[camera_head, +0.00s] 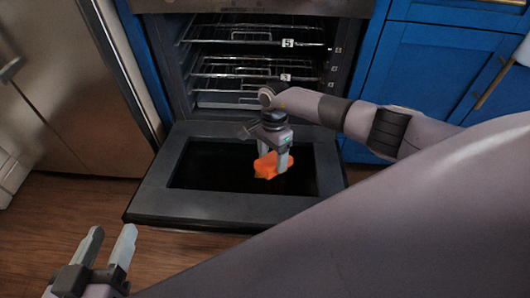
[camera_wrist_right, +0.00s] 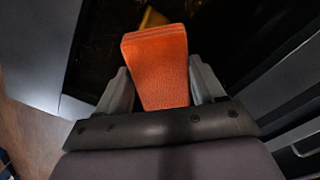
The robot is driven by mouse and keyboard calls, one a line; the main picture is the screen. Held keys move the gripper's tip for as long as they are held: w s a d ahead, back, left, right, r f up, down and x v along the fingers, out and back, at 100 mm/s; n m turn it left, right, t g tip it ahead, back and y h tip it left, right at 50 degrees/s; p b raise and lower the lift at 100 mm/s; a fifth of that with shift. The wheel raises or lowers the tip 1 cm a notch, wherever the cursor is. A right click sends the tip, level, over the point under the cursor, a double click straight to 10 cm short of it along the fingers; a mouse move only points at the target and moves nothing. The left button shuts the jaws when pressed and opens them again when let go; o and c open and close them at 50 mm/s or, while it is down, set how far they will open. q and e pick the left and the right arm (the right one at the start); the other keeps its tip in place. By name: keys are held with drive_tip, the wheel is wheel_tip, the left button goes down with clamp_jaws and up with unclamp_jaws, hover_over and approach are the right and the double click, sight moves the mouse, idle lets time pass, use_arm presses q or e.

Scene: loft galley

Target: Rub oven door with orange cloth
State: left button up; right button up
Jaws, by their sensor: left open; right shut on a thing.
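The oven door (camera_head: 162,202) is folded down open, its dark inner glass facing up within a grey frame. My right gripper (camera_head: 273,164) is over the middle of the door and shut on the orange cloth (camera_head: 266,168). In the right wrist view the orange cloth (camera_wrist_right: 158,70) stands out between the two fingers, with the dark glass of the oven door (camera_wrist_right: 104,35) behind it. I cannot tell for sure whether the cloth touches the glass. My left gripper (camera_head: 108,248) is open and empty at the lower left, above the wooden floor and apart from the door.
The oven cavity (camera_head: 255,60) holds several wire racks. A steel fridge-like front (camera_head: 80,90) stands left of the oven and blue cabinets (camera_head: 435,65) stand to the right. Bare wooden floor (camera_head: 60,215) lies at the left.

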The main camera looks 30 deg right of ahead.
sight(284, 174)
drive_tip(key=shift+s+d+p, duration=0.5)
drive_tip(key=shift+s+d, duration=0.05)
drive_tip(key=shift+d, duration=0.35)
drive_tip(key=shift+s+d, duration=0.5)
drive_tip(key=shift+d, duration=0.3)
drive_tip(key=shift+s+a+r+p, duration=0.2)
drive_tip(key=shift+s+p, duration=0.3)
drive_tip(key=shift+p, duration=0.45)
drive_tip(key=shift+s+a+p, duration=0.35)
drive_tip(key=shift+s+p, duration=0.05)
drive_tip(key=shift+p, duration=0.1)
drive_tip(key=shift+w+a+f+b, duration=0.1)
drive_tip(key=shift+a+f+b, duration=0.1)
drive_tip(key=shift+a+b, duration=0.1)
drive_tip(key=shift+w+a+b, duration=0.35)
drive_tip(key=shift+a+b, duration=0.15)
drive_tip(key=shift+w+a+r+b, duration=0.1)
drive_tip(key=shift+w+a+b, duration=0.3)
drive_tip(key=shift+a, duration=0.15)
drive_tip(key=shift+w+a+b, duration=0.25)
drive_tip(key=shift+a+b, duration=0.15)
drive_tip(key=shift+a, duration=0.1)
